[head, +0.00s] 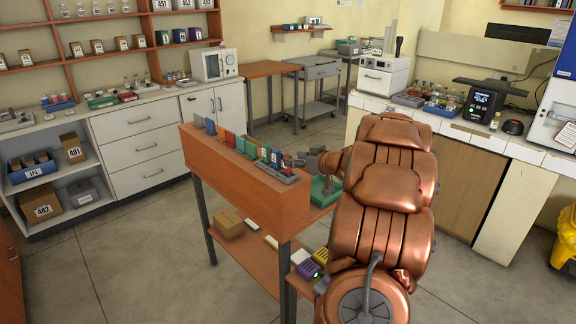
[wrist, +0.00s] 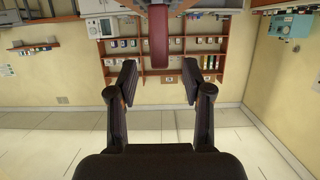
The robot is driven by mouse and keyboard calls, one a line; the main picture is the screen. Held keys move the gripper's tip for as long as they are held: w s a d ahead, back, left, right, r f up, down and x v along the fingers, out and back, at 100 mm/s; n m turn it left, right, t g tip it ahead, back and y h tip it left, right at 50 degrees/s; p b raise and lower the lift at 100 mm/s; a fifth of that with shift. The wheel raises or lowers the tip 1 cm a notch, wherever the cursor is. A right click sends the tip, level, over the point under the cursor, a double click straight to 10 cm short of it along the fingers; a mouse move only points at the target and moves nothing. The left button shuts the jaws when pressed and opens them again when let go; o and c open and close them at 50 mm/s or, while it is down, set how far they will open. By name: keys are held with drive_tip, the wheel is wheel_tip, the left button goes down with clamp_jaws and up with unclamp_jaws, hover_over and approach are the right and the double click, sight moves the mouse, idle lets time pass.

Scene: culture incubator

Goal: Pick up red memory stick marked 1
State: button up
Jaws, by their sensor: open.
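Several coloured upright sticks stand in a row on a narrow wooden bench (head: 240,172) in the head view. A red one (head: 230,138) is near the left-middle of the row. I cannot read a 1 on it. My gripper (head: 300,160) is at the right end of the row, partly hidden by my copper arm. In the wrist view my gripper (wrist: 160,78) is open, its two dark fingers wide apart with nothing touching them. A dark red upright piece (wrist: 158,38) shows at the top middle, beyond the fingertips; I cannot tell if it is the stick marked 1.
Grey pieces (head: 288,176) lie on the bench's near end. A green holder (head: 323,190) is beside my arm. The bench's lower shelf (head: 250,256) carries a cardboard box (head: 229,223). A white counter (head: 460,126) stands right. The floor at left is free.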

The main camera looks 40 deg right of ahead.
sight(290, 156)
drive_tip(key=x, duration=0.3)
drive_tip(key=shift+w+r+p, duration=0.25)
drive_tip(key=shift+p, duration=0.15)
drive_tip(key=shift+w+f, duration=0.2)
drive_tip(key=shift+w, duration=0.25)
clamp_jaws()
